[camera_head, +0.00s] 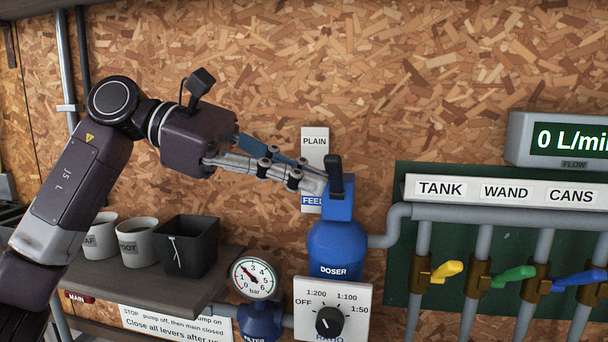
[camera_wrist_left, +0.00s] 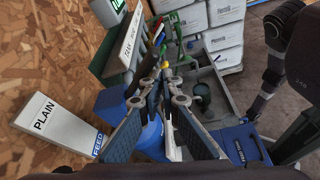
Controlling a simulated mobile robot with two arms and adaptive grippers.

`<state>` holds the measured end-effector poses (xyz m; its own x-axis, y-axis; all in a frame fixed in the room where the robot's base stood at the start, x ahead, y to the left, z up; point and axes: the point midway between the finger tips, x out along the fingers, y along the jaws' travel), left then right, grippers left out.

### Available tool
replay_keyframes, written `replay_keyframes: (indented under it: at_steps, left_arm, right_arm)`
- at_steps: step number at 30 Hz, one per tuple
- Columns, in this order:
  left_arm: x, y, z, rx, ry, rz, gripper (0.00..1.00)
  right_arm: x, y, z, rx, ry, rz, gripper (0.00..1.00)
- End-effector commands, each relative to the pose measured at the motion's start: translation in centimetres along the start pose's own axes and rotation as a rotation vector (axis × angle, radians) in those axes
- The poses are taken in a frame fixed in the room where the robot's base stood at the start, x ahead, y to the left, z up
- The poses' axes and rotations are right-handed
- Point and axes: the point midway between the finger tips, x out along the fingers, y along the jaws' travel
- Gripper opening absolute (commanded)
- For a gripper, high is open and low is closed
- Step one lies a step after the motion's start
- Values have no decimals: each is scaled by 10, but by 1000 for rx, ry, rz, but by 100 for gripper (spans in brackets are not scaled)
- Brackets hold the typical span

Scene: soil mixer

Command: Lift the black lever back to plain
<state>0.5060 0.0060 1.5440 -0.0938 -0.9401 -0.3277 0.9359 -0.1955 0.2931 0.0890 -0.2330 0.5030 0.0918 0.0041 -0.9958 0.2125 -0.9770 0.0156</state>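The black lever (camera_head: 335,177) stands upright on top of the blue doser (camera_head: 337,247), in front of the right side of the PLAIN/FEED sign (camera_head: 315,143). Its top is below the word PLAIN. My left gripper (camera_head: 322,184) reaches in from the left, with its fingertips right beside the lever's lower part; I cannot tell whether they touch it. In the left wrist view the fingers (camera_wrist_left: 164,75) come together at the tips, with nothing clearly visible between them. The sign (camera_wrist_left: 60,128) shows at left there, and the lever cannot be made out. My right gripper (camera_wrist_left: 255,110) is small and dark at right.
Pots (camera_head: 187,246) stand on the shelf at left. A grey pipe (camera_head: 392,229) runs right to yellow, green and blue valve levers. The chipboard wall above is clear.

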Motion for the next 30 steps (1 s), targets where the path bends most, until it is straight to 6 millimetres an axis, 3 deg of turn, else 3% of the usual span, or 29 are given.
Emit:
replay_keyframes:
  at_steps: [1,17,30]
  left_arm:
    - [-5,5,10,7,-19,19,0]
    - [-14,5,11,7,-19,22,0]
    - [-98,1,4,2,-7,9,0]
  right_arm:
    - [-1,0,0,0,0,0,28]
    - [-2,4,0,-2,0,5,28]
    - [-1,2,0,-1,0,2,28]
